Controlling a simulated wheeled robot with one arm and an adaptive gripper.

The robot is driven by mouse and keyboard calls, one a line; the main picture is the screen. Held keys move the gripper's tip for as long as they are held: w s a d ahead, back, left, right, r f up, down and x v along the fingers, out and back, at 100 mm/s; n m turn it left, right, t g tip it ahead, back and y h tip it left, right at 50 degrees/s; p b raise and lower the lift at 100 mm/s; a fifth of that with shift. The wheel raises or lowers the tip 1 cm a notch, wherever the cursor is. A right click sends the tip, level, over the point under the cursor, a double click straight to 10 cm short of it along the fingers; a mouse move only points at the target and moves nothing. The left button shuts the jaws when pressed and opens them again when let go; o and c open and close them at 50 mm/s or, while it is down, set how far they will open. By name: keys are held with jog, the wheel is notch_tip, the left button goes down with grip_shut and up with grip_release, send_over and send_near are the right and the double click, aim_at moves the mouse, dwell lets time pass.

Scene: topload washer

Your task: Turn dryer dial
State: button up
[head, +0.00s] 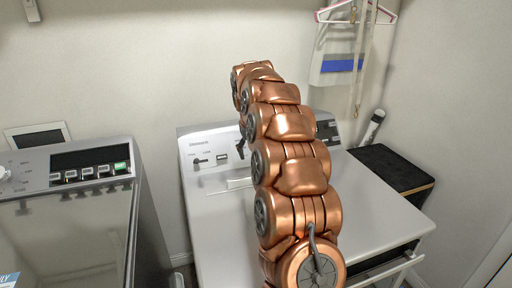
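The white dryer (215,215) stands in the middle, with its control panel (205,142) raised along its back edge. A small dark control (197,161) and a small switch or label (222,157) show on the left part of the panel. My copper arm reaches over the dryer top toward the panel and hides its middle. A dark shape beside the arm, at the panel, looks like part of my gripper (241,149). Its fingers are mostly hidden, and I cannot tell whether they touch anything. I cannot make out a large dial; the arm may cover it.
A grey top-load washer (75,225) stands at the left with lit buttons and a white knob (4,174). A black box (392,170) sits right of the dryer. Hangers (355,14) and a bag (338,55) hang on the back wall. A gap separates the machines.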

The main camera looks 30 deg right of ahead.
jog(key=shift+s+a, duration=0.9)
jog(key=shift+a, duration=0.05)
